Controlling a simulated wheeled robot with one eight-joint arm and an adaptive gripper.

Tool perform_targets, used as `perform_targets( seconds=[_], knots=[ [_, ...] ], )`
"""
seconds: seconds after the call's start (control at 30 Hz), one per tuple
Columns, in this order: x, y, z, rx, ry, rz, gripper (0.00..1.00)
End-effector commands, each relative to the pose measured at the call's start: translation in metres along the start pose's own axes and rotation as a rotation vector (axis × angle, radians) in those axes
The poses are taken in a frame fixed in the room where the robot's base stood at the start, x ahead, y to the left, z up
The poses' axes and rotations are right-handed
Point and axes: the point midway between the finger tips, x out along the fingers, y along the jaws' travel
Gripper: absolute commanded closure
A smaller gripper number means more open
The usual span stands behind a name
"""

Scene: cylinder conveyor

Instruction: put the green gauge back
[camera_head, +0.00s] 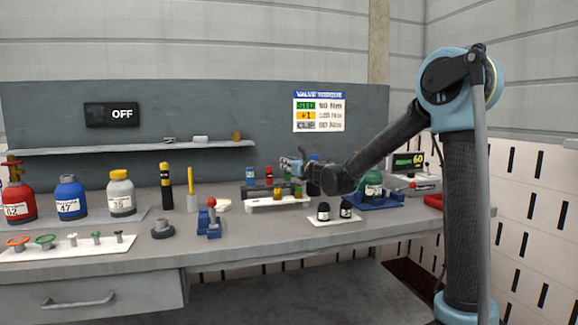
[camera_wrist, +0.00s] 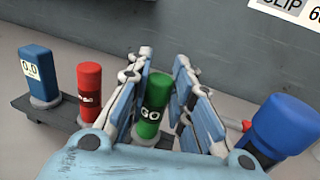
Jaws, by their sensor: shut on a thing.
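The green gauge (camera_wrist: 151,110), marked GO, stands upright between the two fingers of my gripper (camera_wrist: 160,98) in the wrist view. My gripper is shut on it. Its lower end is at a grey collar, in line with the dark rack (camera_wrist: 65,128); I cannot tell whether it is fully seated. To its left in the rack stand a red gauge (camera_wrist: 90,88) and a blue block marked 0.0 (camera_wrist: 38,72). In the head view my gripper (camera_head: 294,166) is over the back of the bench, and the green gauge is hard to make out there.
A blue-capped object (camera_wrist: 284,124) stands close right of my fingers. In the head view, a white stand with small coloured pieces (camera_head: 262,205) is in front of the rack. Two black jars (camera_head: 323,212) and a blue cradle with a green bottle (camera_head: 372,187) are to the right.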

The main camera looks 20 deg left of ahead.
Motion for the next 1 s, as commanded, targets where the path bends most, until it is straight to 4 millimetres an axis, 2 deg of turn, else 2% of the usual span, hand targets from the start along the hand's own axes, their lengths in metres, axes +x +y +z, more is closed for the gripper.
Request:
perform_targets(
  seconds=[0.67,0.7,0.77,0.8,1.0],
  knots=[
    [0.001,0.000,-0.014,0.000,0.000,0.000,1.00],
    [0.000,0.000,-0.013,0.000,0.000,0.000,0.73],
    [0.000,0.000,-0.013,0.000,0.000,0.000,0.59],
    [0.000,0.000,-0.013,0.000,0.000,0.000,0.56],
    [0.000,0.000,-0.013,0.000,0.000,0.000,0.56]
  ],
)
